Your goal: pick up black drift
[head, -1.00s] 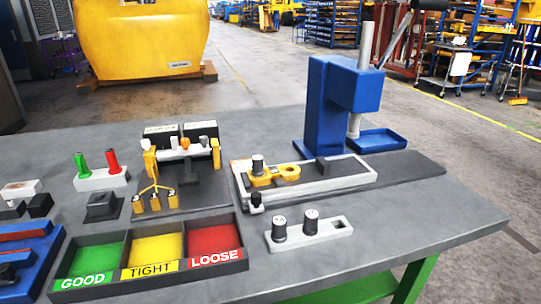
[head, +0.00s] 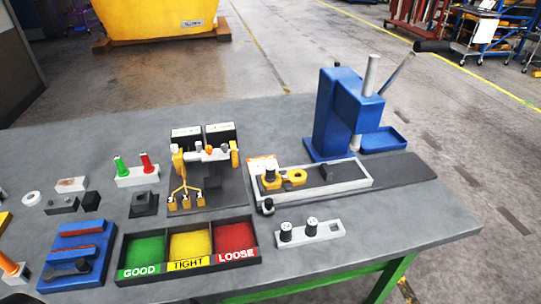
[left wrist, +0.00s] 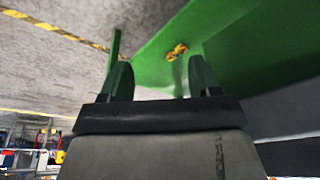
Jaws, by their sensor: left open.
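Two short black cylinders with pale-marked tops stand upright in a light grey rack (head: 318,234) near the table's front right: one at the left (head: 286,232) and one in the middle (head: 312,227). They look like drifts, but I cannot tell which is meant. Another dark cylinder (head: 270,174) stands on a yellow link part (head: 292,178) in the pale-framed fixture (head: 345,188). My left gripper (left wrist: 160,80) shows only in the left wrist view, open and empty, by a green surface and away from these parts. My right gripper is not in view.
A blue press (head: 345,115) with a raised lever stands at the back right. A black sorting tray (head: 187,263) marked GOOD, TIGHT and LOOSE lies front centre. A gauge stand (head: 205,180) is behind it. The table (head: 410,225) is bare at the front right.

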